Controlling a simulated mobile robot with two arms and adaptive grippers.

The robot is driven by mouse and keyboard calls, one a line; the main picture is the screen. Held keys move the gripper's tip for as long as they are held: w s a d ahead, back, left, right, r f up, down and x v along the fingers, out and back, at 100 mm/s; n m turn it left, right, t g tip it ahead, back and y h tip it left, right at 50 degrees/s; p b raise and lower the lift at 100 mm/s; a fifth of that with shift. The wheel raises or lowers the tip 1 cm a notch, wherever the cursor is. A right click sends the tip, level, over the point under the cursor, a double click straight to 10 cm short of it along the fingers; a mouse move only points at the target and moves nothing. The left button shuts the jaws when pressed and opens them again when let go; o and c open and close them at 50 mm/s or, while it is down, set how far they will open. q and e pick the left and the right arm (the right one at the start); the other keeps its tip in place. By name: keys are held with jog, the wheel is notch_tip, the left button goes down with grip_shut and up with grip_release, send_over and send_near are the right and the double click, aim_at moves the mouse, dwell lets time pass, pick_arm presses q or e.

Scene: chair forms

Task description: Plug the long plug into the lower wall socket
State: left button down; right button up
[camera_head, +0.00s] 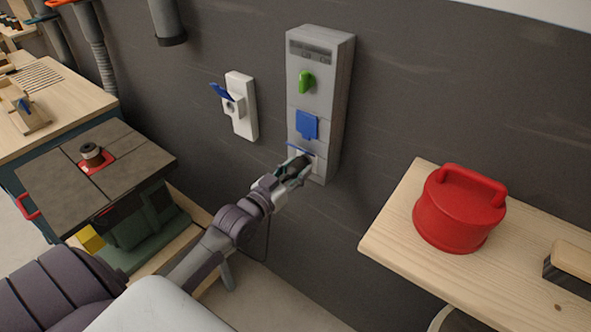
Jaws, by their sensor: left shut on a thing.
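A grey socket box (333,75) is fixed to the dark wall, with a green switch (307,82) near its top. Its upper socket has a blue lid (307,125) lying flat over it. Below it, the lower socket's blue lid (299,149) shows nearly edge-on, raised. My left gripper (299,169) is at the lower socket, shut on a dark plug, which is mostly hidden by the fingers. I cannot tell whether the plug sits in the socket. A thin dark cable (268,240) hangs below the wrist. My right gripper is out of view.
A white wall socket (243,118) with a raised blue lid is left of the box. A wooden shelf (395,236) with a red round container (458,212) stands right. A machine table (60,185) and workbench (75,95) stand left. The wall right of the box is bare.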

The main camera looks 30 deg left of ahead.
pick_arm(q)
jog(key=shift+w+r, duration=0.1)
jog(key=shift+w, duration=0.05)
jog(key=shift+w, duration=0.25)
dwell(0.3)
jog(key=shift+w, duration=0.1)
jog(key=shift+w, duration=0.2)
dwell(0.5)
jog(key=shift+w+p, duration=0.1)
jog(key=shift+p, duration=0.25)
jog(key=c, duration=0.9)
grip_release()
jog(key=shift+d, duration=0.1)
jog(key=o, duration=0.3)
jog(key=shift+w, duration=0.15)
